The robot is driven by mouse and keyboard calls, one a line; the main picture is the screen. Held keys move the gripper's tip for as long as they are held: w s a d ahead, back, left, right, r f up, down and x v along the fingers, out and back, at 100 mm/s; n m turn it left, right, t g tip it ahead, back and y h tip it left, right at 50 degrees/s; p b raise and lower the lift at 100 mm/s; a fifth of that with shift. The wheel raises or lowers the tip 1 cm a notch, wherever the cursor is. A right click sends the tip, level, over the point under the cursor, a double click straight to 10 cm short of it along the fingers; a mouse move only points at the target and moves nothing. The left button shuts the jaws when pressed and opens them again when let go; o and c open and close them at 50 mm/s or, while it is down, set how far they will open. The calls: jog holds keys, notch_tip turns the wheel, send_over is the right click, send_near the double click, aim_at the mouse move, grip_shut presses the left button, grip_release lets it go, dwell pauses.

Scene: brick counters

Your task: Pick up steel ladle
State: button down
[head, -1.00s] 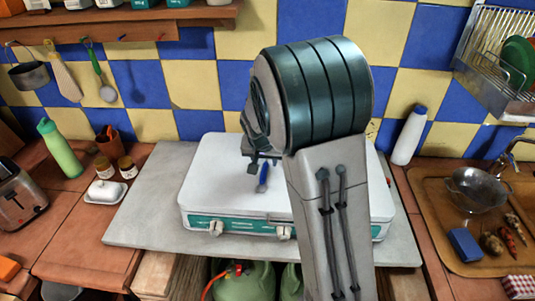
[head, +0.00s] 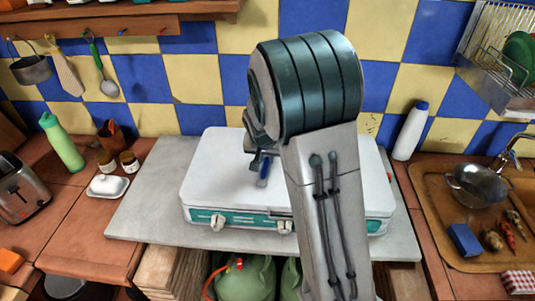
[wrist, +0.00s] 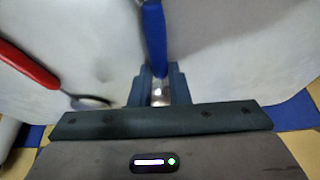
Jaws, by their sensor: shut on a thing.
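My gripper (wrist: 160,92) is shut on a utensil with a blue handle (wrist: 153,35); a bit of shiny steel shows between the fingers in the wrist view. Its far end is hidden, so I cannot tell whether it is the steel ladle. A red-handled utensil (wrist: 28,62) with a round metal head lies left of my gripper in the wrist view. It does not show in the head view.
The white stove (head: 210,180) stands on a grey slab (head: 130,225). A white bottle (head: 410,132) stands at right near the sink tray. A green-handled utensil (head: 97,62) and a pan (head: 30,70) hang on the wall at left. A green bottle (head: 62,145) stands at left.

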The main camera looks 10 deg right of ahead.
aim_at(267, 160)
jog(key=shift+r, duration=0.15)
notch_tip(267, 160, up, 4)
jog(key=shift+b, duration=0.7)
jog(key=s+d+r+b, duration=0.1)
jog(key=s+d+r, duration=0.1)
jog(key=s, duration=0.3)
jog(key=s+d+r+b, duration=0.1)
jog(key=s+d+r, duration=0.2)
jog(key=s+r, duration=0.1)
jog(key=shift+s+r+b, duration=0.3)
jog(key=shift+s+r, duration=0.05)
jog(key=shift+s, duration=0.4)
